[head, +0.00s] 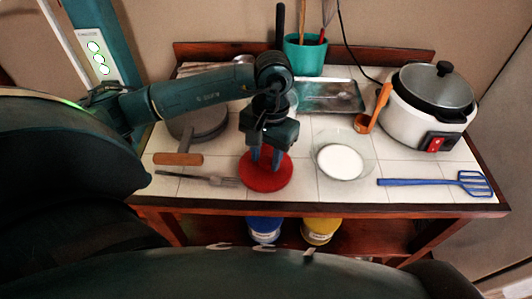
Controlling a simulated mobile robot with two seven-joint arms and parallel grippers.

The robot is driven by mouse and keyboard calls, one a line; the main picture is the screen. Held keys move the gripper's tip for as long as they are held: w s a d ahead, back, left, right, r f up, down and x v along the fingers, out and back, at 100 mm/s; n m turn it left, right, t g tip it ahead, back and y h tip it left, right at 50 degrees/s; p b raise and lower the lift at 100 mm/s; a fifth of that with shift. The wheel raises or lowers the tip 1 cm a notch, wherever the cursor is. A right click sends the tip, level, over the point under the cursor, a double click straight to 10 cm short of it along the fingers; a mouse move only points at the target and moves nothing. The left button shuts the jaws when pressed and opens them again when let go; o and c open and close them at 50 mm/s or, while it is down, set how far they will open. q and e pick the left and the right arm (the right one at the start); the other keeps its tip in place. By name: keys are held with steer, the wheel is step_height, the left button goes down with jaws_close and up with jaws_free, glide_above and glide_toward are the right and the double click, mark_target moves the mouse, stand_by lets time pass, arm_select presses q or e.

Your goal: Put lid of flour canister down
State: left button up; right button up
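A round red lid (266,181) is at the front middle of the tiled table top, level and close to the front edge. My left gripper (265,160) points straight down over it, with its fingertips at the middle of the lid. The fingers hide the lid's centre, so I cannot tell whether they hold a knob or stand around it. I cannot tell whether the lid rests on the tiles or is just above them. An open glass canister (341,161) with white flour stands right of the lid. My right gripper is out of view.
A wooden-handled pan (198,124) and a fork-like utensil (197,179) lie left of the lid. A blue slotted spatula (437,183), a white cooker (412,129), an orange ladle (372,112), a metal tray (335,97) and a teal utensil pot (306,55) occupy the right and back.

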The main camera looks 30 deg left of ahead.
mark_target(269, 156)
arm_select(q)
steer(key=shift+o, duration=1.2)
steer(key=shift+r, duration=0.1)
steer(key=shift+r+p, duration=0.25)
steer(key=shift+p, duration=0.2)
steer(key=r, duration=0.2)
steer(key=r+b, duration=0.1)
steer(key=r, duration=0.1)
steer(key=w+r, duration=0.1)
steer(key=r, duration=0.1)
steer(key=shift+r+b, duration=0.3)
steer(key=r, duration=0.5)
steer(key=shift+w, duration=0.2)
